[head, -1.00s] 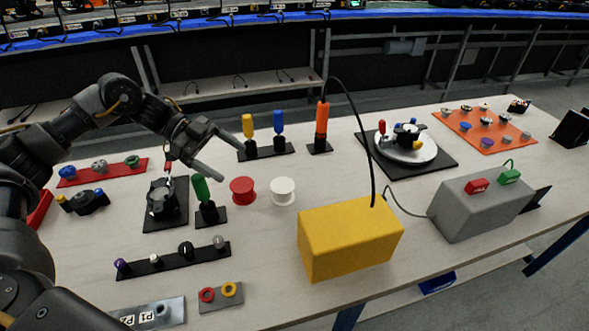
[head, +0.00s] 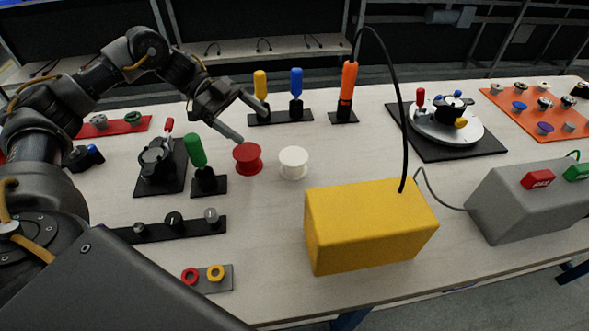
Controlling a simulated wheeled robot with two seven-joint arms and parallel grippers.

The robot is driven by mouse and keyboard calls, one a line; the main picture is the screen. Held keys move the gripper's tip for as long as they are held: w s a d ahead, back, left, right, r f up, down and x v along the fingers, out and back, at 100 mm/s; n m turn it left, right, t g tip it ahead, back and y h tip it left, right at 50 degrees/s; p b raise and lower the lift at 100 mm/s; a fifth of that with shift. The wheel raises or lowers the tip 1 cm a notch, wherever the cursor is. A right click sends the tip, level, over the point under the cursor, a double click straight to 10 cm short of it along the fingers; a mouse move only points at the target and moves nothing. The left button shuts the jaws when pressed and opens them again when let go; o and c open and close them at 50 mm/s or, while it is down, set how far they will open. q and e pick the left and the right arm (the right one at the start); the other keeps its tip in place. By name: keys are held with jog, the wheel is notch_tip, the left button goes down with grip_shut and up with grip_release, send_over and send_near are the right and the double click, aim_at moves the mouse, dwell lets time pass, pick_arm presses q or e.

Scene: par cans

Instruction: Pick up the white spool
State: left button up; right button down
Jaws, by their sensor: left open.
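The white spool (head: 293,163) stands upright on the table near its middle. A red spool (head: 248,158) stands just to its left, with a small gap between them. My left gripper (head: 254,125) is open and empty, above and behind the red spool. Its near finger points down toward the red spool, and its far finger reaches toward the base of the yellow-handled tool. The gripper is up and to the left of the white spool, apart from it. My right gripper is not in view.
A black rack with yellow (head: 260,86) and blue (head: 296,82) handles stands behind the spools. A green-handled tool (head: 196,150) stands to the left. A yellow box (head: 367,227) with a black cable sits to the front right. Table between white spool and turntable (head: 478,131) is clear.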

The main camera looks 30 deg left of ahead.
pick_arm(q)
jog(key=shift+w+f, duration=0.15)
jog(key=shift+f, duration=0.5)
send_near(292, 155)
jog(key=shift+s+d+f, duration=0.15)
jog(key=shift+d+f, duration=0.2)
jog(key=shift+d, duration=0.3)
jog(key=shift+s+d+f, duration=0.2)
jog(key=shift+d+f, duration=0.1)
jog(key=shift+d, duration=0.35)
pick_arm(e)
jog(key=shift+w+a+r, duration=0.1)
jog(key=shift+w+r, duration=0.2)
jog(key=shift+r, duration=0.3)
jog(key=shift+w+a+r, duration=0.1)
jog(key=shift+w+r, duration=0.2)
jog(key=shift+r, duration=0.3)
pick_arm(q)
jog(key=x, duration=0.4)
jog(key=shift+w+d+f, duration=0.1)
jog(key=shift+w+f, duration=0.05)
jog(key=shift+w, duration=0.25)
jog(key=shift+d+f, duration=0.2)
jog(key=shift+d, duration=0.15)
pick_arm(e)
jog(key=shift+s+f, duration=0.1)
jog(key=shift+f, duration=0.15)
